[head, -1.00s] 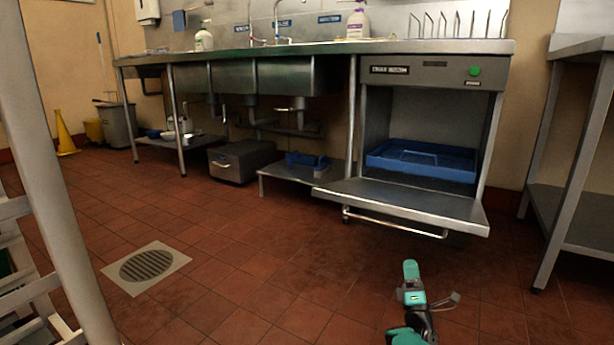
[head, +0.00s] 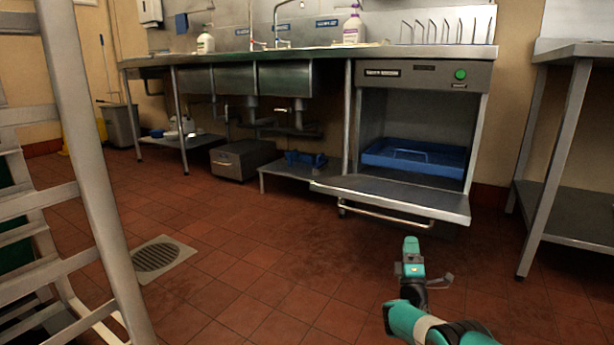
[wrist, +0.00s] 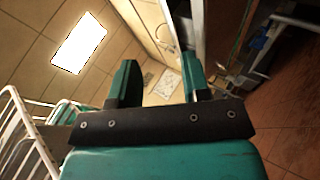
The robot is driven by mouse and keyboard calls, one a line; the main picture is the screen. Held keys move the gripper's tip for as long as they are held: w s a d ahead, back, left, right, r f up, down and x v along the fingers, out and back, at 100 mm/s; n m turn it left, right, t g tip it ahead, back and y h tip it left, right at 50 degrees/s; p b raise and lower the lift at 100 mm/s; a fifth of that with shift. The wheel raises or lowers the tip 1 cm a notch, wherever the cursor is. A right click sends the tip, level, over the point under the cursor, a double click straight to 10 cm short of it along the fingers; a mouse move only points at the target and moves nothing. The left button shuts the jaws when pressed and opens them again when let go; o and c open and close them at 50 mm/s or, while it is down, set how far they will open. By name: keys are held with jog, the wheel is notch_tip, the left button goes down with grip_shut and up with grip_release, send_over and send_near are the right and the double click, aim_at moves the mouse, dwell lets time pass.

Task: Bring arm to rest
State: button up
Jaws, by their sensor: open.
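My gripper (wrist: 160,84) shows in the wrist view with its two teal and black fingers apart and nothing between them. Beyond the fingers the wrist view is tilted and takes in the wall, ceiling and part of the floor. In the head view my teal arm is at the lower right, above the red tiled floor and apart from the dishwasher. The gripper's fingertips cannot be made out there.
The dishwasher door (head: 400,199) is folded down, with a blue rack (head: 413,158) inside. A steel table (head: 575,215) stands at the right. A pale rack (head: 90,170) stands close at the left. Open floor with a drain (head: 157,257) lies between.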

jog(key=w+r+m+g+h+p, duration=0.25)
jog(key=w+r+m, duration=0.4)
jog(key=r, duration=0.35)
jog(key=a+r+m+g+y+p, duration=0.4)
jog(key=r+g, duration=0.3)
jog(key=r, duration=0.7)
jog(key=s+a+r+m+g+y+p, duration=0.1)
jog(key=s+a+r+g+p, duration=0.1)
jog(key=s+a+r, duration=0.3)
jog(key=s+a+r+m+g+y+p, duration=0.1)
jog(key=s+r+g+y+p, duration=0.15)
jog(key=s, duration=0.45)
jog(key=s+a+r+n+g+y+p, duration=0.1)
jog(key=s+a+r+g+p, duration=0.2)
jog(key=s, duration=1.2)
jog(key=s+r+g+y+p, duration=0.15)
jog(key=s+r+g, duration=0.3)
jog(key=s, duration=1.15)
jog(key=s+a+r+n+g+p, duration=0.1)
jog(key=s+a+r+g+p, duration=0.2)
jog(key=s, duration=1.2)
notch_tip(320, 180, up, 36)
jog(key=d+p, duration=0.1)
jog(key=p, duration=3.5)
jog(key=shift+w+d+g, duration=0.15)
jog(key=shift+w+g, duration=0.1)
jog(key=shift+g, duration=0.2)
